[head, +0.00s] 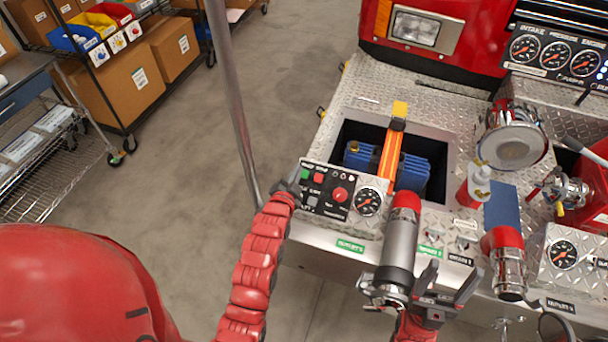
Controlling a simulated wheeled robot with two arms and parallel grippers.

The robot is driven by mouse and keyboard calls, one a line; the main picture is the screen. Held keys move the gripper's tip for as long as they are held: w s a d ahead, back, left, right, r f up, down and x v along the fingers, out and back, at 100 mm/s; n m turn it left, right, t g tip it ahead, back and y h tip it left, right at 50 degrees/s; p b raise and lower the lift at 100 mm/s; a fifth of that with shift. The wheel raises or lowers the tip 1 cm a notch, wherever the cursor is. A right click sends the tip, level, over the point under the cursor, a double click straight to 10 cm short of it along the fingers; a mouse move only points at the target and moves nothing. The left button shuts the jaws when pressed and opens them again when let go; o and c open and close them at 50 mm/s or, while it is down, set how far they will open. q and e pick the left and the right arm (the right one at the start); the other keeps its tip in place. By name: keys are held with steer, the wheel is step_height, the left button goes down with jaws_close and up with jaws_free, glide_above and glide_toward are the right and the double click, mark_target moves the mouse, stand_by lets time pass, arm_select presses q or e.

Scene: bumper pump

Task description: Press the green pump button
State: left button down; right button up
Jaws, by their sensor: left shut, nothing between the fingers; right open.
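The black control panel (328,196) sits on the truck's diamond-plate bumper. The green pump button (305,174) is at its upper left corner, next to a red button (319,178) and left of a larger red knob (340,195). My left gripper (295,183) is shut and empty, at the panel's left edge right beside the green button. I cannot tell whether it touches the button. My red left arm hides the area below it. My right gripper (448,282) is open and empty, low in front of the bumper, to the right of a chrome nozzle.
The chrome nozzle (399,243) with a red tip stands right of a gauge (367,202). Behind the panel is an open well (438,150) holding blue gear under an orange strap (392,155). A spray bottle (475,186) stands to the right. Open floor (190,190) lies left.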

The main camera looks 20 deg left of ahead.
mark_target(304, 170)
arm_select(q)
steer(key=f, duration=0.1)
steer(key=w+f+b, duration=0.1)
steer(key=w+f, duration=0.1)
steer(key=f, duration=0.1)
steer(key=shift+b, duration=0.3)
steer(key=shift+w+f+b, duration=0.5)
steer(key=shift+f, duration=0.1)
stand_by(1.2)
steer(key=shift+w+f+b, duration=0.2)
steer(key=shift+f+b, duration=0.2)
steer(key=shift+b, duration=0.1)
steer(key=shift+w+f+b, duration=0.25)
steer(key=shift+f+b, duration=0.15)
steer(key=shift+b, duration=0.05)
stand_by(0.5)
steer(key=shift+r, duration=0.15)
stand_by(0.3)
steer(key=shift+s+r, duration=0.45)
steer(key=shift+r, duration=0.2)
